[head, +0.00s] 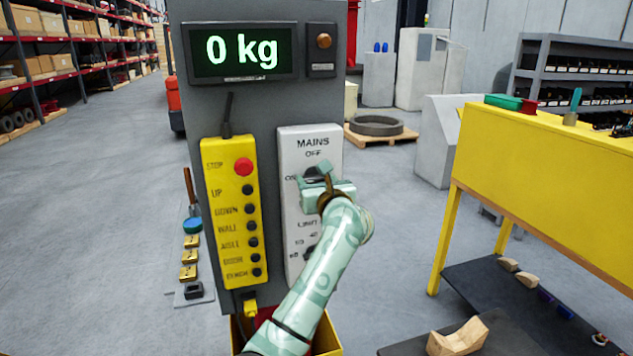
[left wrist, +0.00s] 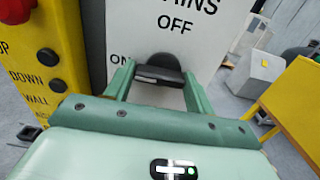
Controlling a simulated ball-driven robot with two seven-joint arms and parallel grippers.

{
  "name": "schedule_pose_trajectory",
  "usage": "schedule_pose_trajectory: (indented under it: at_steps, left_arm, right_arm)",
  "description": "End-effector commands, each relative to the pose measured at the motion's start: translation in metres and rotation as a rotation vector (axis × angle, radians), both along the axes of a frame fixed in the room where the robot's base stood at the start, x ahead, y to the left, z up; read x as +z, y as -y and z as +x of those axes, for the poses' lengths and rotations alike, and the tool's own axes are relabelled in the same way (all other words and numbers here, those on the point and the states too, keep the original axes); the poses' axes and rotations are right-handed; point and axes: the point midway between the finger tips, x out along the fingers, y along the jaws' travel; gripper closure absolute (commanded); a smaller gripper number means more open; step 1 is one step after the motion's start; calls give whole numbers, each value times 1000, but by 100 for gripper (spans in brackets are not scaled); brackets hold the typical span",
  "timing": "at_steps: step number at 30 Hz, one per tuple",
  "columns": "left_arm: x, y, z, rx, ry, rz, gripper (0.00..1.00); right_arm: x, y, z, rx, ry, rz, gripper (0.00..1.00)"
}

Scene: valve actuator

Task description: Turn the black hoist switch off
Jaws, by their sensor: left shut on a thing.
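The black switch (left wrist: 160,73) sits on the white MAINS panel (head: 296,135), below the word OFF and to the right of the word ON. My left gripper (head: 322,176) is at the upper part of this panel and hides most of the switch in the head view. In the left wrist view, the two green fingers of my left gripper (left wrist: 158,78) stand on either side of the black switch and are shut on it. I cannot tell which mark the switch points to. My right gripper is not in view.
A yellow pendant (head: 232,212) with a red stop button and several black buttons hangs just left of the panel. A display (head: 242,52) above reads 0 kg. A yellow workbench (head: 550,175) stands at the right. Floor to the left is mostly clear.

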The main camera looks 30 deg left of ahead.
Motion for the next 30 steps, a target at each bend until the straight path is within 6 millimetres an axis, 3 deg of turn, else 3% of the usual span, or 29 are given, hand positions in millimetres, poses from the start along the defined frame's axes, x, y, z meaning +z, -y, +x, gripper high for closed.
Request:
schedule_pose_trajectory:
  at_steps: [11,30]
  left_arm:
    - [2,0,0,1,-56,45,68]
    - [7,1,1,-1,-476,402,68]
  right_arm:
    - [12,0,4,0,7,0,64]
    - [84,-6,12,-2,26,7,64]
